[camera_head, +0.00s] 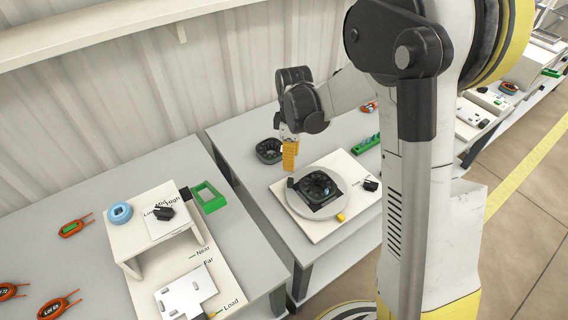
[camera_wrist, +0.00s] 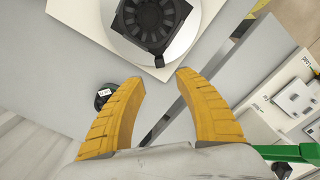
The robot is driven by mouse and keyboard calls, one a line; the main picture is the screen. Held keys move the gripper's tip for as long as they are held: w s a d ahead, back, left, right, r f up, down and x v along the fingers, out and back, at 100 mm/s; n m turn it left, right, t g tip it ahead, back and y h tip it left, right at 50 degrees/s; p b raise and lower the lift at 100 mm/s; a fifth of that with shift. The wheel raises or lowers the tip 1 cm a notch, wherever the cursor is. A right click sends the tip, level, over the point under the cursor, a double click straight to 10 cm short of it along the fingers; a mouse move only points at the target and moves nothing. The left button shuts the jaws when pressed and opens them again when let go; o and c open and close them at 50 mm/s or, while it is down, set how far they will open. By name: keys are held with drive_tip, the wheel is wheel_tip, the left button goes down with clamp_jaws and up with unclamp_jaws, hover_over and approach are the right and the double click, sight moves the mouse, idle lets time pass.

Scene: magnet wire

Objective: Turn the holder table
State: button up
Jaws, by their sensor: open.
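The holder table is a round grey turntable (camera_head: 297,205) on a white board on the right bench. A black round-patterned holder (camera_head: 318,187) sits on top of it, and a small yellow tab (camera_head: 341,217) sticks out at its front edge. In the wrist view the turntable (camera_wrist: 188,48) and the black holder (camera_wrist: 152,18) show at the top, beyond the fingertips. My gripper (camera_head: 289,160) has yellow fingers and hangs above and behind-left of the turntable, apart from it. In the wrist view my gripper (camera_wrist: 158,82) is open with nothing between its fingers.
A black round part (camera_head: 269,150) lies behind the board. A green block (camera_head: 367,143) and a small black switch (camera_head: 371,184) are to the right. The left bench bears a white stand (camera_head: 135,238), a green frame (camera_head: 209,197) and a blue ring (camera_head: 121,212). A gap separates the benches.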

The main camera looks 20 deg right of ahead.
sight(291, 179)
wheel_tip(291, 179, down, 11)
drive_tip(key=b, duration=0.4)
drive_tip(key=shift+w+f+b, duration=0.1)
drive_tip(key=shift+f+b, duration=0.1)
drive_tip(key=shift+b, duration=0.1)
clamp_jaws()
